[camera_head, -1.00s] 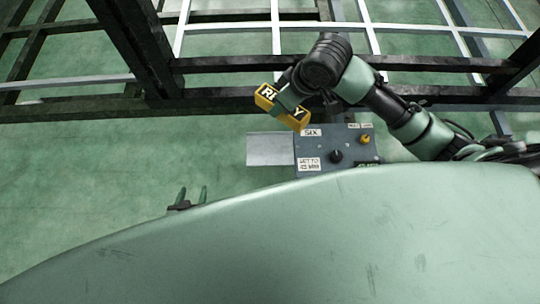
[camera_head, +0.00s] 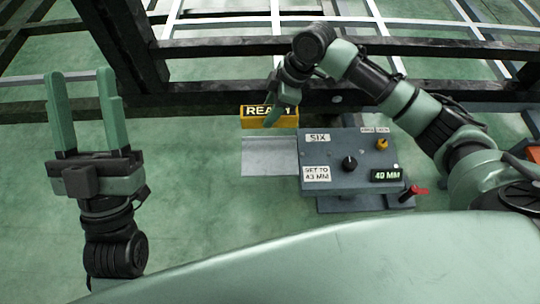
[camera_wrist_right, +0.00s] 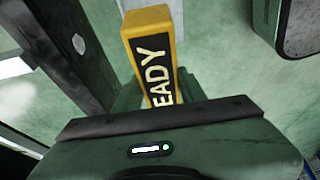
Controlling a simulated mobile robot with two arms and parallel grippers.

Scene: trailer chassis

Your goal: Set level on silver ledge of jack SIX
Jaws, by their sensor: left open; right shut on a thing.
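The level is a yellow block with a black face lettered "REA…" (camera_head: 262,118); it also shows in the right wrist view (camera_wrist_right: 152,55), where "EADY" is readable. My right gripper (camera_head: 273,110) is shut on the level, and its fingers cover the level's right part. The level is roughly horizontal at the back edge of the silver ledge (camera_head: 270,158); I cannot tell whether it touches the ledge. The ledge sticks out left from jack SIX (camera_head: 345,160), a grey box with a dark knob (camera_head: 349,163) and a "49 MM" display (camera_head: 387,175). My left gripper (camera_head: 82,80) is open and empty at the left.
A dark chassis beam (camera_head: 220,100) runs behind the jack, with a pale lattice beyond it. A red handle (camera_head: 413,194) is at the jack's right front. A yellow knob (camera_head: 382,144) is on its top. Green floor is clear left of the ledge.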

